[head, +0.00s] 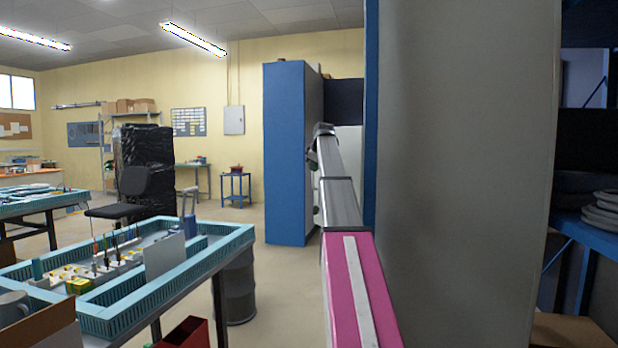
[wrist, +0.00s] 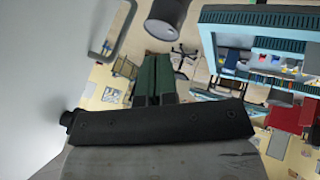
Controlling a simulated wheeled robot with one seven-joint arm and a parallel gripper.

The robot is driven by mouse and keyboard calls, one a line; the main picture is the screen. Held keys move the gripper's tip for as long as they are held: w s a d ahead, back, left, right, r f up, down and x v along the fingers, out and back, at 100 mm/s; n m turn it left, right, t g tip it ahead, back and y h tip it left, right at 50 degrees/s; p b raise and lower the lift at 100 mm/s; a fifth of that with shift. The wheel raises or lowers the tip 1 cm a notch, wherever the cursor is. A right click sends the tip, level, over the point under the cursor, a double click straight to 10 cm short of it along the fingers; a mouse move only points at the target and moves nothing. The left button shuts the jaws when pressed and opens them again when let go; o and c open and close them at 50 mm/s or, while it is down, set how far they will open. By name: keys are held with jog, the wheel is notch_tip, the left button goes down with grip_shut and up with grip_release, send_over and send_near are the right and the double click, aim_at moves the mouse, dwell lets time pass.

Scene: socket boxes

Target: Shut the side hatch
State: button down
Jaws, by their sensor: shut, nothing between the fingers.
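A tall, flat grey panel (head: 465,170) with a blue left edge stands upright close on the right in the head view. It looks like the side hatch, but I cannot be sure. In the wrist view a pale panel (wrist: 40,60) fills the left side, with a grey loop handle (wrist: 112,30) at its upper right. My gripper (wrist: 155,62) shows there as two dark green fingers, closed together and empty. It is to the right of the pale panel, apart from the handle. In the head view my arm reaches forward, left of the grey panel; its fingers are not clear.
A blue cabinet (head: 285,155) stands ahead, behind my arm. A bench with a turquoise-rimmed tray (head: 130,315) is at lower left, with a dark drum (head: 237,292) beside it. Blue shelving (head: 590,235) is at far right. Open floor lies between bench and cabinet.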

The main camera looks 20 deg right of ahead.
aim_at(313, 181)
jog(key=w+f, duration=0.2)
jog(key=w, duration=0.1)
jog(key=w+d+f, duration=0.1)
jog(key=w+f, duration=0.2)
jog(key=w+d+f, duration=0.1)
jog(key=w+f, duration=0.1)
jog(key=shift+w+d+f, duration=0.25)
jog(key=shift+w+f, duration=0.1)
jog(key=shift+w, duration=0.05)
jog(key=shift+d, duration=0.15)
